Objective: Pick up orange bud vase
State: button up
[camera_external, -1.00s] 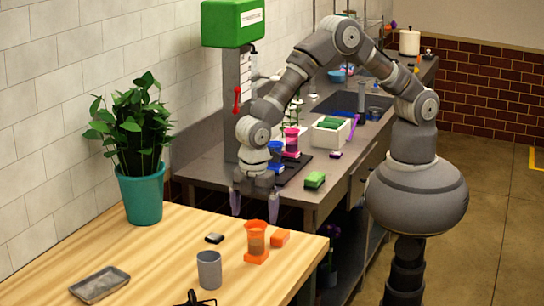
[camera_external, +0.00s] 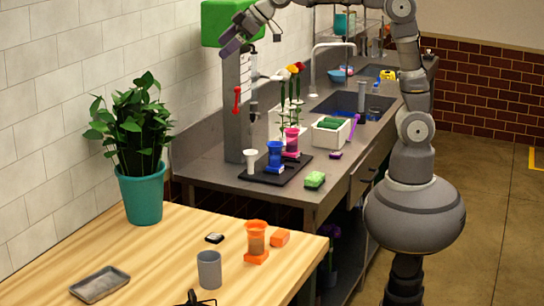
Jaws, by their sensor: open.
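The orange bud vase (camera_external: 256,238) stands upright near the right edge of the wooden table, on a square orange foot. Its middle looks brownish. My gripper (camera_external: 232,44) is high at the top of the view, in front of the green box and well above and apart from the vase. It is open, and I see nothing held in it. Part of my arm is cut off by the top edge of the picture.
An orange block (camera_external: 280,238) lies right beside the vase, and a grey cup (camera_external: 209,270) stands in front of it to the left. A grey tray (camera_external: 100,284), a small dark item (camera_external: 214,238) and a potted plant (camera_external: 142,196) share the table. Blue (camera_external: 275,155) and pink (camera_external: 291,141) vases stand on the counter.

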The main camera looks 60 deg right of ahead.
jog(key=s+d+r+m+t+h+b, duration=0.1)
jog(key=s+d+r+m+t+b, duration=0.2)
jog(key=d+r, duration=0.5)
jog(key=d, duration=0.4)
jog(key=shift+s+d+r+m+t, duration=0.2)
jog(key=shift+s+m+t, duration=0.1)
jog(key=shift+m, duration=0.1)
jog(key=s+d+r+m+t+b, duration=0.1)
jog(key=s+d+r, duration=0.1)
jog(key=s+d+r+m+t+h+b, duration=0.1)
jog(key=s+d+r, duration=0.1)
jog(key=d, duration=0.1)
jog(key=s+d+r+m+t+h+b, duration=0.1)
jog(key=s+d+r, duration=0.2)
jog(key=shift+d, duration=0.1)
jog(key=c, duration=0.5)
jog(key=shift+o, duration=0.2)
